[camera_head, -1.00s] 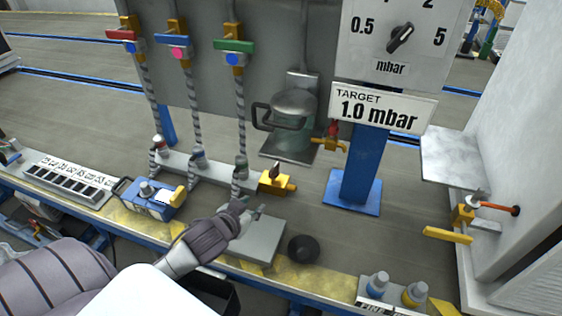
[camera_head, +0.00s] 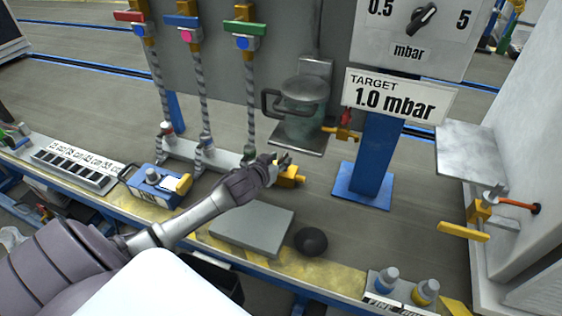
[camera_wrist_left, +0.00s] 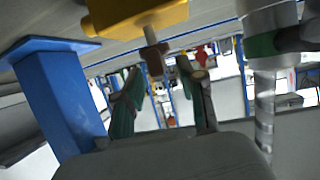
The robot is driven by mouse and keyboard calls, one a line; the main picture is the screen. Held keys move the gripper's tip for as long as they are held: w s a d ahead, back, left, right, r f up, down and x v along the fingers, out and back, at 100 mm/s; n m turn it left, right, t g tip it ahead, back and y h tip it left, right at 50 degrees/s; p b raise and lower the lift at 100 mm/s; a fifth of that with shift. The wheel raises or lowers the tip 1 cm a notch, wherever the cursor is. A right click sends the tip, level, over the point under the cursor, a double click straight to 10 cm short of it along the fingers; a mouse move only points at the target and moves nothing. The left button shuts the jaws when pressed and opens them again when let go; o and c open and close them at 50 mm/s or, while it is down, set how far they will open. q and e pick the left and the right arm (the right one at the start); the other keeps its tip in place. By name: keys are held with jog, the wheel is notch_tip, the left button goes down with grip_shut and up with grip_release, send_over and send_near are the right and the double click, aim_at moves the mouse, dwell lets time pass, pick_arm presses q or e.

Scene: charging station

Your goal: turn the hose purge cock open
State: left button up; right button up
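The hose purge cock looks to be the yellow block (camera_head: 291,174) at the right end of the grey hose manifold. In the left wrist view its yellow body (camera_wrist_left: 140,14) is at the top, with a short metal stem and a small brown handle (camera_wrist_left: 155,60). My left gripper (camera_head: 282,161) is at this cock and hides its handle in the head view. In the left wrist view my left gripper (camera_wrist_left: 162,72) has its two fingers apart, one on each side of the handle. Contact cannot be told. My right gripper is not in view.
Hoses with red, blue and green valves (camera_head: 243,27) rise behind the manifold (camera_head: 220,158). A blue post (camera_head: 368,165) stands right of the cock. A grey plate (camera_head: 252,229) and a black knob (camera_head: 311,241) are in front. Another yellow cock (camera_head: 462,231) is at the right.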

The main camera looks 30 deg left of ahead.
pick_arm(q)
jog(key=shift+x, duration=0.75)
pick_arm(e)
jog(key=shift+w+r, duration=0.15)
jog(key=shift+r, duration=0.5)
pick_arm(q)
grip_shut()
jog(key=shift+d, duration=0.15)
jog(key=shift+r+n+y, duration=0.1)
jog(key=shift+n+y, duration=0.2)
jog(key=shift+y, duration=0.1)
jog(key=shift+n+y, duration=0.4)
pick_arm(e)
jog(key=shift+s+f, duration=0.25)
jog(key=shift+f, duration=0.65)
